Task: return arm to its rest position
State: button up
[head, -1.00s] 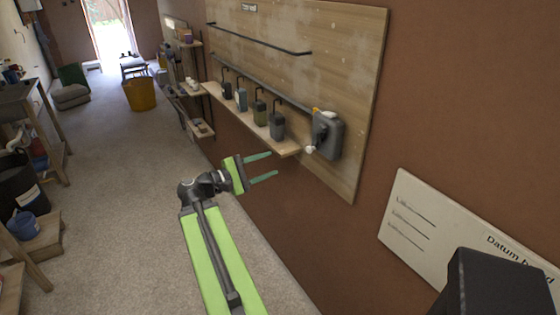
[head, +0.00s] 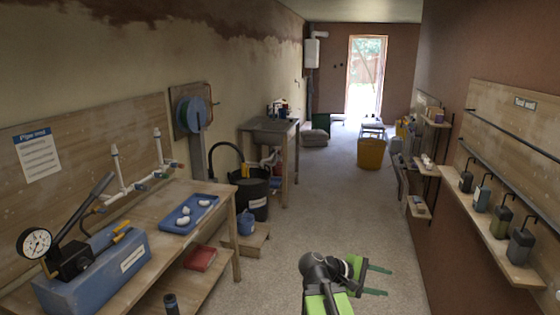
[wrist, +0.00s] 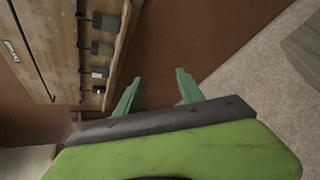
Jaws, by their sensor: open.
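My gripper (head: 376,280) is at the lower middle of the head view, on the end of my green and black arm. Its two green fingers point right, toward the brown wall, and stand apart with nothing between them. In the wrist view the gripper (wrist: 155,92) also shows its fingers spread and empty, with the wall and floor beyond. The lower part of my arm is cut off by the bottom edge of the head view.
A wall shelf (head: 487,232) with several dark canisters juts out at right. A workbench (head: 158,225) holds a blue pump box (head: 95,272) and a blue tray (head: 190,214) at left. A yellow bin (head: 371,154) stands far ahead. The carpeted floor (head: 313,205) between is clear.

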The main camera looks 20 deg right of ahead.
jog(key=w+a+f+m+y, duration=0.1)
jog(key=a+f+y, duration=0.3)
jog(key=a, duration=0.7)
jog(key=w+a+f+m+t+y, duration=0.1)
jog(key=a+f+y, duration=0.3)
jog(key=a, duration=0.6)
jog(key=w+a+f+m+y, duration=0.2)
jog(key=a+f+y, duration=0.3)
jog(key=a, duration=0.6)
jog(key=shift+w+a+m+t, duration=0.15)
jog(key=shift+a+m+t, duration=0.15)
jog(key=shift+a+t, duration=0.1)
jog(key=shift+f, duration=0.1)
